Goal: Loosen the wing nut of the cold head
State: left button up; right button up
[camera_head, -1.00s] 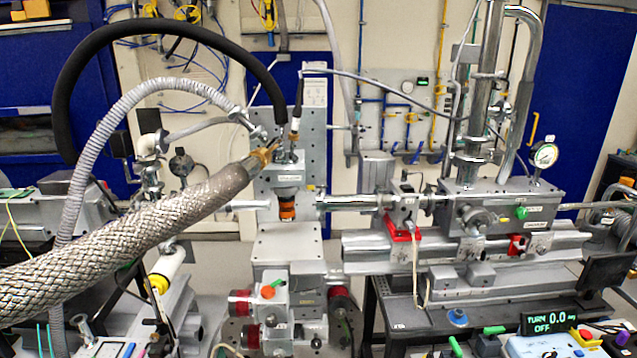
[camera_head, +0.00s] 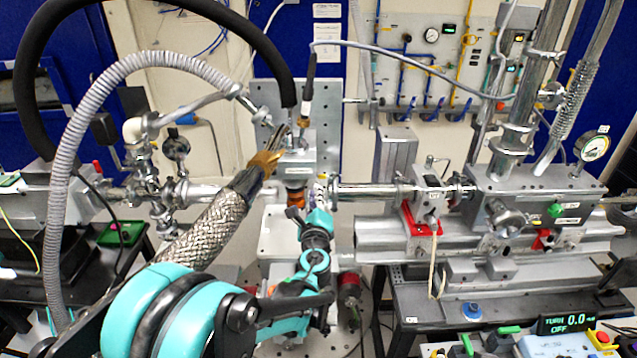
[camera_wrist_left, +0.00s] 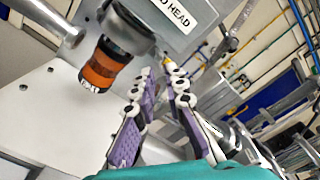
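The cold head (camera_head: 296,160) is a grey block in front of a perforated plate, with a dark and orange cylindrical part (camera_head: 296,195) below it. In the left wrist view its labelled face (camera_wrist_left: 170,15) is at the top, and the cylindrical part (camera_wrist_left: 103,68) is at upper left. I cannot make out the wing nut in either view. My left gripper (camera_head: 321,186) is just right of the cylindrical part. In the left wrist view the gripper (camera_wrist_left: 160,74) has its purple-padded fingers apart with nothing between them. My right gripper is not in view.
A horizontal beam pipe (camera_head: 370,192) runs right of the cold head. A TURN display (camera_head: 567,324) reads 0.0 and OFF.

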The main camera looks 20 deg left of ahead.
pick_arm(q)
jog(key=x, duration=0.4)
jog(key=shift+w+a, duration=0.15)
jog(key=shift+w, duration=0.25)
jog(key=shift+c, duration=1.2)
grip_shut()
